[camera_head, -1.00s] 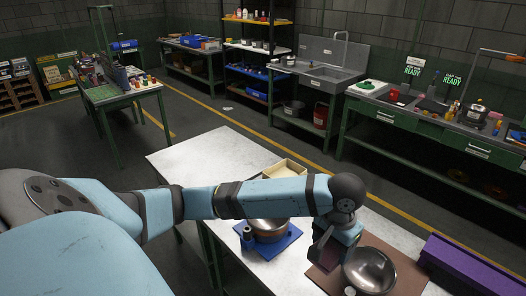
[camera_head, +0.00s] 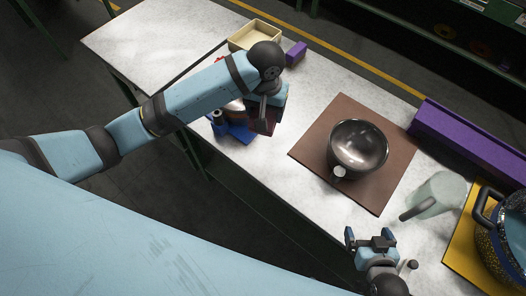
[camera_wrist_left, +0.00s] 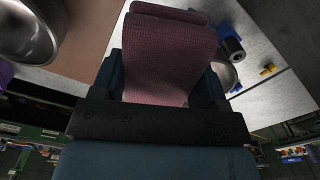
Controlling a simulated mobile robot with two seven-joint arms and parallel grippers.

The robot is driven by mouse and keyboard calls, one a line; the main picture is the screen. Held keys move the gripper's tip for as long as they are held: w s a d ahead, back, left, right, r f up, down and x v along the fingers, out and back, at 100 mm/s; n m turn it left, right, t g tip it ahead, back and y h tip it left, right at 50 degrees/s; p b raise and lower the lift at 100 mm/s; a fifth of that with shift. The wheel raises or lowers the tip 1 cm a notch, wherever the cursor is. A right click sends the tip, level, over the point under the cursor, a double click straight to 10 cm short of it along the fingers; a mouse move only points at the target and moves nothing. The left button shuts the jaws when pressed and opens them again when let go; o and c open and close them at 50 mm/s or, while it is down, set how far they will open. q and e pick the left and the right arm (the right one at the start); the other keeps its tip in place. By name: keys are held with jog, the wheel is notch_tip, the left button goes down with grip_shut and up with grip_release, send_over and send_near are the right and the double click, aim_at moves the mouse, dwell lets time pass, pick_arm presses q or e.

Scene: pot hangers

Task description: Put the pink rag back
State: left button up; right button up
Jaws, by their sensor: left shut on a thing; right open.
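The pink rag (camera_wrist_left: 168,50) fills the upper middle of the left wrist view, draped between the fingers of my left gripper. In the head view my left gripper (camera_head: 264,112) is shut on the rag (camera_head: 263,124), which looks dark red there. It is beside the blue mat (camera_head: 238,136) and partly in front of it. The metal pot (camera_head: 232,108) on that mat is mostly hidden by my left arm. My right gripper (camera_head: 370,238) is open and empty at the table's near edge.
A shiny bowl (camera_head: 358,147) stands on a brown mat (camera_head: 318,150). Right of it are a long purple block (camera_head: 468,142), a translucent jug (camera_head: 440,192) and a dark speckled pot (camera_head: 510,235) on a yellow mat (camera_head: 462,250). A beige tray (camera_head: 254,36) and a small purple block (camera_head: 296,52) stand behind.

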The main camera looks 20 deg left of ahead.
pick_arm(q)
send_over(264, 154)
notch_tip(264, 154, down, 14)
jog(key=shift+d+f, duration=0.1)
pick_arm(e)
jog(key=shift+s+a+r, duration=0.1)
jog(key=shift+s+r, duration=0.05)
jog(key=shift+r, duration=0.25)
pick_arm(q)
jog(key=shift+f, duration=0.55)
pick_arm(e)
jog(key=shift+f, duration=0.1)
pick_arm(q)
notch_tip(264, 154, down, 3)
jog(key=shift+f+p, duration=0.1)
jog(key=shift+p, duration=0.2)
jog(key=shift+f, duration=0.2)
pick_arm(e)
jog(key=shift+r, duration=0.2)
pick_arm(q)
jog(key=shift+f, duration=0.15)
jog(key=o, duration=1)
jog(key=shift+o, duration=0.2)
